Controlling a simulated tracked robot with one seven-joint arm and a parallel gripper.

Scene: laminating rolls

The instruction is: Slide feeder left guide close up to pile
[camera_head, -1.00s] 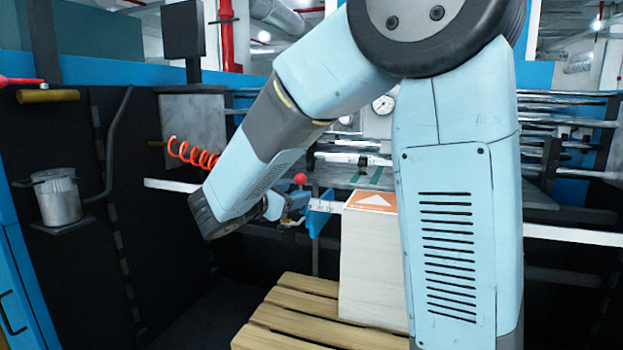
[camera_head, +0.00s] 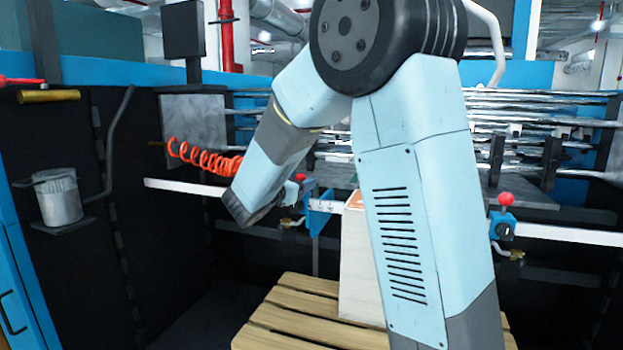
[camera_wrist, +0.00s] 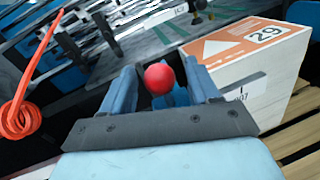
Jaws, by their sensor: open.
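The left guide (camera_head: 317,222) is a blue bracket with a red ball knob on the pale rail. It stands to the left of the pile (camera_head: 357,270), with a narrow gap seeming to show between them. The pile is a tall pale stack with an orange label on top. In the wrist view the red knob (camera_wrist: 160,78) sits between the spread fingers of my open gripper (camera_wrist: 162,86), and the pile (camera_wrist: 245,45) is just to the right. Contact between fingers and knob cannot be told. In the head view my wrist partly hides the gripper.
The pile stands on a wooden pallet (camera_head: 290,318). A right guide (camera_head: 502,226) with its own red knob sits on the rail (camera_head: 570,236) beyond my arm. An orange coiled hose (camera_head: 205,160) hangs at left, and it also shows in the wrist view (camera_wrist: 18,118).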

